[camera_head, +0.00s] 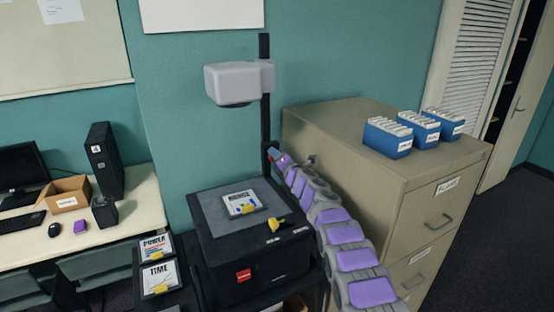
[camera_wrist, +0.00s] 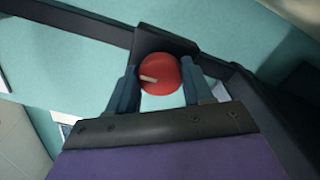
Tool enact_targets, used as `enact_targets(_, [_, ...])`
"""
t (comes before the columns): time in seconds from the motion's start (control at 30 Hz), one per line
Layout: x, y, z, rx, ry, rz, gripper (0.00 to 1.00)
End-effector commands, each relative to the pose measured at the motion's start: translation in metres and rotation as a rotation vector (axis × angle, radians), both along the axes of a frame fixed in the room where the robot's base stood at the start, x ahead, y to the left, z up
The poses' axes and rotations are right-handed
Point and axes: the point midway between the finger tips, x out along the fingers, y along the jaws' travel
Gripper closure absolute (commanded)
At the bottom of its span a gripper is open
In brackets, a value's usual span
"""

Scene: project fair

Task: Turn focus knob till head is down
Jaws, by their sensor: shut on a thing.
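The overhead projector's black body (camera_head: 258,262) stands on a dark stand, with a grey head (camera_head: 232,82) high on a black post (camera_head: 264,125). The head is well above the flat top plate. The round red focus knob (camera_wrist: 159,74) with a pale mark sits on a black bracket on the post in the wrist view. My gripper (camera_wrist: 156,88) has its two blue-grey fingers on either side of the knob, shut on it. In the head view my gripper (camera_head: 274,154) reaches the post's lower part, where the knob is mostly hidden.
A framed card (camera_head: 242,203) lies on the projector's top plate. A beige filing cabinet (camera_head: 350,135) with blue card boxes (camera_head: 388,138) stands close on the right of my arm. Two cards marked POWER (camera_head: 156,246) and TIME (camera_head: 160,278) lie on the left, beside a desk (camera_head: 140,205).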

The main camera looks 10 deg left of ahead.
Motion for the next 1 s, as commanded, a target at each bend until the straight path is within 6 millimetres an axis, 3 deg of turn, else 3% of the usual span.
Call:
enact_targets(0.03, [0.0, 0.0, -0.007, -0.004, 0.008, -0.001, 0.48])
enact_targets(0.3, [-0.001, 0.0, -0.003, -0.003, 0.004, 0.0, 0.24])
enact_targets(0.67, [-0.002, -0.004, 0.001, 0.003, -0.001, -0.002, 0.24])
enact_targets(1.0, [-0.017, -0.014, 0.001, 0.006, -0.001, -0.001, 0.24])
